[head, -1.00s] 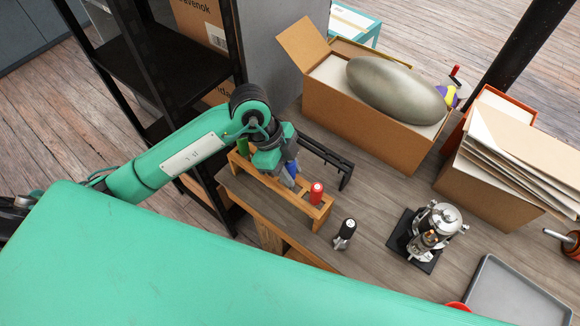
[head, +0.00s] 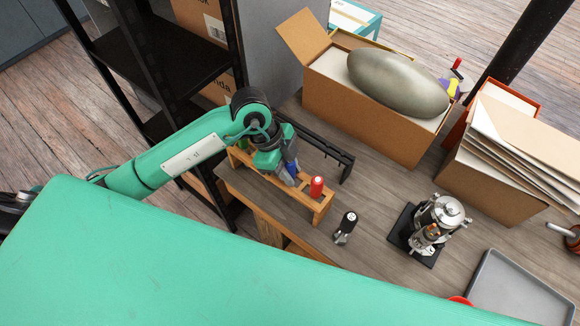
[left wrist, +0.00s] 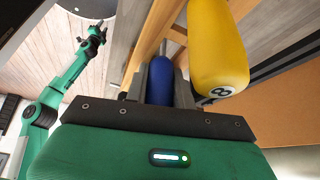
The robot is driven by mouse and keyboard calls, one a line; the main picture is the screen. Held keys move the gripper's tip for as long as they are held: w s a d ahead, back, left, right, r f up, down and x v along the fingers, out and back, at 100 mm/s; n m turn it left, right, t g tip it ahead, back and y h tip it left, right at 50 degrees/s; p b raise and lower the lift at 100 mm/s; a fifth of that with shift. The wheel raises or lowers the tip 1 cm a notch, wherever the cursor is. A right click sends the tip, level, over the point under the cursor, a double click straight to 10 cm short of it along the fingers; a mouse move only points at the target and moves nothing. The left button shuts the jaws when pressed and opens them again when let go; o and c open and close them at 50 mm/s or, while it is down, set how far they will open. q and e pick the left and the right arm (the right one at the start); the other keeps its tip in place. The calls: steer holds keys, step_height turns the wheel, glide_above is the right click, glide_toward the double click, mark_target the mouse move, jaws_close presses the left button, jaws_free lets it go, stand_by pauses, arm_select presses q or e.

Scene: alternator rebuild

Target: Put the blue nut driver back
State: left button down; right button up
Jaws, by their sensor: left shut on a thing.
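The blue nut driver (head: 290,166) is at the wooden rack (head: 321,208) in the head view. My left gripper (head: 286,174) is over the rack, shut on the blue handle. In the left wrist view the blue handle (left wrist: 160,82) sits between the two grey fingers, with the wooden rack (left wrist: 150,35) just beyond. The shaft's lower end is hidden, so I cannot tell how deep it is in the rack. A teal arm with a dark end, seemingly my right gripper (left wrist: 97,35), shows small at left in the wrist view.
A red-handled driver (head: 317,186) and a green handle (head: 241,146) are in the rack. A yellow handle (left wrist: 217,45) is close beside the fingers. A black bracket (head: 330,150) lies behind the rack.

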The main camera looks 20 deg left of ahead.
arm_select(q)
steer(key=c, duration=1.1)
jaws_free()
steer(key=d+p+v, duration=0.1)
steer(key=p+v, duration=0.1)
steer(key=v, duration=1.5)
steer(key=shift+d+r, duration=0.25)
steer(key=shift+r, duration=0.35)
steer(key=shift+s, duration=0.1)
